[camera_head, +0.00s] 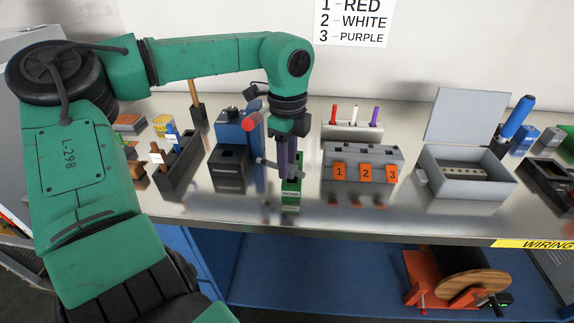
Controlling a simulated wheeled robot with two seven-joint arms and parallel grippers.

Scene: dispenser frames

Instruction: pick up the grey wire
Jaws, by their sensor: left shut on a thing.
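My left gripper (289,172) points straight down over the metal workbench, with its fingers shut. A short grey rod-like piece, which looks like the grey wire (265,162), sticks out to the left from between the fingertips. The fingers hide its middle. A green block with a small label (291,194) is just below the fingertips; I cannot tell if they touch. My right gripper is out of view.
A grey dispenser with orange tabs 1, 2 and 3 (363,173) stands right of the gripper, with red, white and purple sticks (355,116) behind. A blue machine (232,135) and black tool holder (178,166) stand left. An open grey box (466,188) is farther right.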

